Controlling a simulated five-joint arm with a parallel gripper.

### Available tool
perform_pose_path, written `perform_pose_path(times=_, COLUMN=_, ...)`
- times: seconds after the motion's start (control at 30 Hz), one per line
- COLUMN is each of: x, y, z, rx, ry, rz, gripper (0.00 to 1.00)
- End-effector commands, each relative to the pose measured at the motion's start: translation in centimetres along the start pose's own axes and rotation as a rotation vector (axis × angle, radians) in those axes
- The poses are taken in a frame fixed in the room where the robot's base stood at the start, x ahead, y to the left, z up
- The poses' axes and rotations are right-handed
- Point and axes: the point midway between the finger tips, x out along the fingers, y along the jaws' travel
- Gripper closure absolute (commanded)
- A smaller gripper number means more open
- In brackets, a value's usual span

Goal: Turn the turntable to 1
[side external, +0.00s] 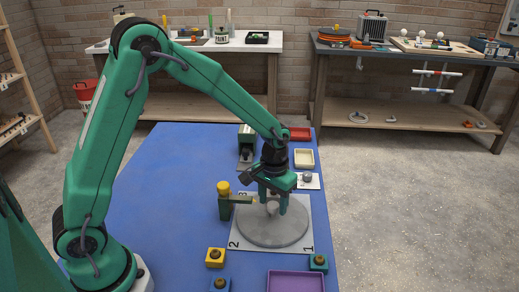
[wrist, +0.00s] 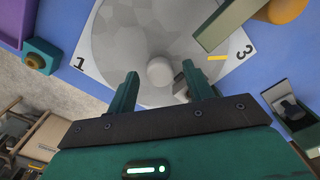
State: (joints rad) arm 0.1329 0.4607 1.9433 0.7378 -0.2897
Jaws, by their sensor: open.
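The turntable is a grey disc (side external: 272,232) on a white square plate, also seen in the wrist view (wrist: 115,45). Numbers 1 (wrist: 80,64) and 3 (wrist: 243,50) show on the plate in the wrist view; 1 and 2 (side external: 237,245) show in the side view. A yellow mark (wrist: 217,57) on the right side lies near the 3. A pale round knob (wrist: 160,71) stands on the disc, with a grey block (wrist: 182,82) beside it, partly hidden by a finger. My gripper (side external: 272,208) is open over the disc, fingers either side of the knob; contact is unclear.
A green post with a yellow cylinder (side external: 223,188) stands left of the disc, its arm reaching over the plate's edge. Yellow (side external: 215,257) and teal (side external: 318,262) blocks with knobs and a purple tray (side external: 297,281) lie in front. A green-and-grey device (side external: 246,143) stands behind.

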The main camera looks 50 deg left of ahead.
Motion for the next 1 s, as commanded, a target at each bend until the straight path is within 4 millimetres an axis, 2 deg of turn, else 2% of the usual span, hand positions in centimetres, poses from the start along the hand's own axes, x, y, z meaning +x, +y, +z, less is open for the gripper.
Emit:
perform_pose_path(times=0.2, x=0.02, y=0.00, z=0.00, rx=0.000, ry=0.000, rz=0.000, gripper=0.51)
perform_pose_path(times=0.4, x=0.01, y=0.00, z=0.00, rx=0.000, ry=0.000, rz=0.000, gripper=0.90)
perform_pose_path(times=0.47, x=0.00, y=0.00, z=0.00, rx=0.000, ry=0.000, rz=0.000, gripper=1.00)
perform_pose_path(times=1.0, x=-0.03, y=0.00, z=-0.02, rx=-0.046, ry=0.000, rz=0.000, gripper=1.00)
